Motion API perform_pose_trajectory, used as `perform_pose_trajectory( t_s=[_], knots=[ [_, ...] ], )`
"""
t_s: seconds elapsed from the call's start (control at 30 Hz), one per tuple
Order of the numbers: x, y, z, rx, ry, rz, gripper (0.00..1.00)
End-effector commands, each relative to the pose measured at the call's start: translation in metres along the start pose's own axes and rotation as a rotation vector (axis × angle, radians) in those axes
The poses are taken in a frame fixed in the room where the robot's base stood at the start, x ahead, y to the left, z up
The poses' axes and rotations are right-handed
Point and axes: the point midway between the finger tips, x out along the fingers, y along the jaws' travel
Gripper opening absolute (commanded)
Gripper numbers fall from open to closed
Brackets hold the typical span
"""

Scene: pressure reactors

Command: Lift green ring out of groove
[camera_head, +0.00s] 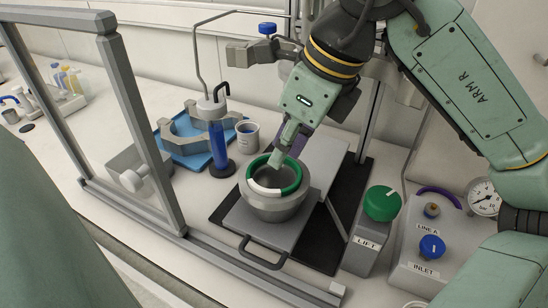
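The green ring (292,181) lies at the top rim of a round metal vessel (272,207). A white stretch shows along the ring's lower left side, and I cannot tell whether it belongs to the ring. The groove itself cannot be made out. My gripper (276,157) points down at the far side of the ring, its tip over the vessel's mouth. It hides part of the ring there. I cannot tell whether the fingers touch or hold the ring.
The vessel stands on a grey plate with a front handle (263,256). A green LIFT knob (382,203) and an INLET panel with a blue knob (432,247) stand right. A blue cylinder (218,146), a cup (248,137) and a blue tray (197,160) are left, behind a grey frame (134,99).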

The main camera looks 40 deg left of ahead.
Motion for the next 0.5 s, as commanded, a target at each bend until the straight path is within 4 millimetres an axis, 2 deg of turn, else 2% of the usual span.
perform_pose_trajectory(
  t_s=[0.5],
  knots=[
    [0.076,0.001,-0.002,-0.003,0.0,0.0,0.22]
  ],
)
